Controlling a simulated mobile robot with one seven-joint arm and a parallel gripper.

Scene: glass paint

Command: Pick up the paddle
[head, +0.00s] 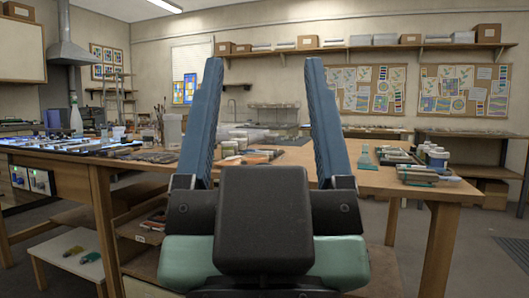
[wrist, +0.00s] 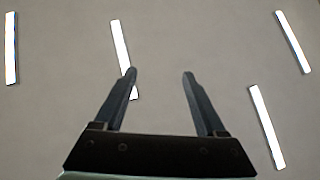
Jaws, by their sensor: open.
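My gripper (head: 263,65) stands upright in the middle of the head view, its two blue fingers wide apart with nothing between them. In the wrist view my gripper (wrist: 160,73) is also open and empty, against a bare ceiling. I cannot pick out the paddle for certain. A small flat teal piece with a narrower end (head: 363,155) lies on the wooden table (head: 390,183), right of my fingers, and may be it. My gripper is apart from it. My fingers and wrist hide part of the table.
Jars (head: 437,157) and stacked items crowd the table's right end. A lit panel (head: 50,145) and a brush pot (head: 160,135) are on the left. A low white bench (head: 60,262) stands at lower left. The wrist view shows ceiling lights (wrist: 267,125).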

